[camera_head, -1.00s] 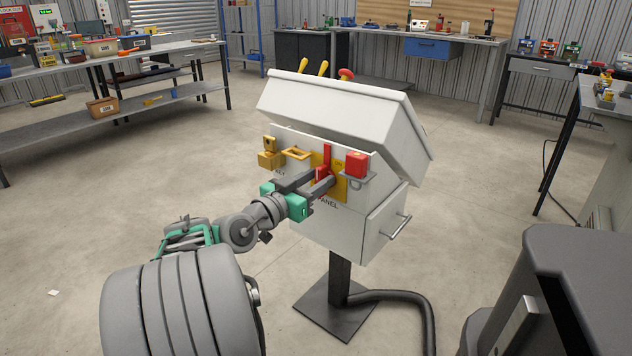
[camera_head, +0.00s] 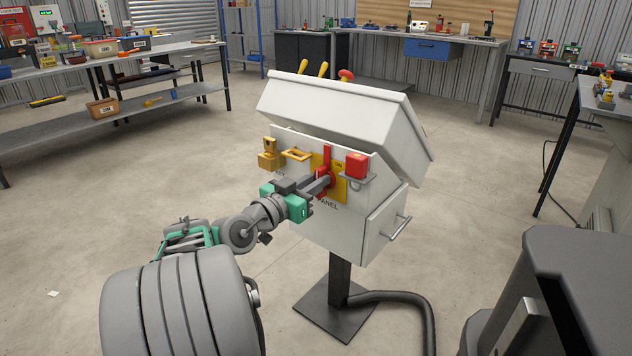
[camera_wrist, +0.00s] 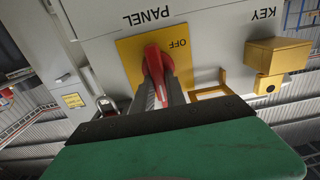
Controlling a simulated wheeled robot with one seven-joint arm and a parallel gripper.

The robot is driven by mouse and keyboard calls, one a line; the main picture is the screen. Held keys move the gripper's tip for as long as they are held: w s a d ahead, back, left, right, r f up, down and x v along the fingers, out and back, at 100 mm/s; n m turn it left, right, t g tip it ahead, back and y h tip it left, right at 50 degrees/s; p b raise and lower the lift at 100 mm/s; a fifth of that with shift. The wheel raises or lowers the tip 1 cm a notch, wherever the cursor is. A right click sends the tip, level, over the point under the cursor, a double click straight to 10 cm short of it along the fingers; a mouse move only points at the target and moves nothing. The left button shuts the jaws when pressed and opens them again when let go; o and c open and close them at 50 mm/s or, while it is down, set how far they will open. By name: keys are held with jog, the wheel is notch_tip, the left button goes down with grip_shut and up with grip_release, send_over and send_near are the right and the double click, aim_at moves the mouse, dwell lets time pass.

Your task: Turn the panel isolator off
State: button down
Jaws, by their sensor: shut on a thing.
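The panel isolator is a red rotary handle (camera_head: 327,156) on a yellow plate (camera_head: 341,188), on the front of a white cabinet (camera_head: 334,232). In the head view the handle stands upright. In the wrist view, which is upside down, the red handle (camera_wrist: 153,62) shows with the word OFF beside it on the yellow plate (camera_wrist: 128,50). My gripper (camera_head: 325,182) is level with the handle, its fingers closed together on it. In the wrist view the gripper's fingers (camera_wrist: 164,92) meet the handle; their tips and the contact are partly hidden.
A red padlock (camera_head: 357,164) hangs right of the plate. A yellow key block (camera_head: 268,160) and a yellow frame (camera_head: 296,154) are on the left.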

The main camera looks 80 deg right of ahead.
jog(key=shift+w+d+f+n+p, duration=0.1)
jog(key=shift+w+f+n+p, duration=0.1)
jog(key=shift+n+p, duration=2.55)
jog(key=shift+w+d+f+n+p, duration=0.1)
jog(key=shift+w+f+n+p, duration=0.1)
jog(key=shift+n+p, duration=2.5)
jog(key=shift+w+d+f+n+p, duration=0.1)
jog(key=shift+w+f+n+p, duration=0.1)
jog(key=shift+n+p, duration=2.55)
jog(key=shift+n+b, duration=0.85)
jog(key=shift+n, duration=0.05)
jog(key=c, duration=1.4)
grip_release()
jog(key=shift+o, duration=0.2)
jog(key=shift+a, duration=0.1)
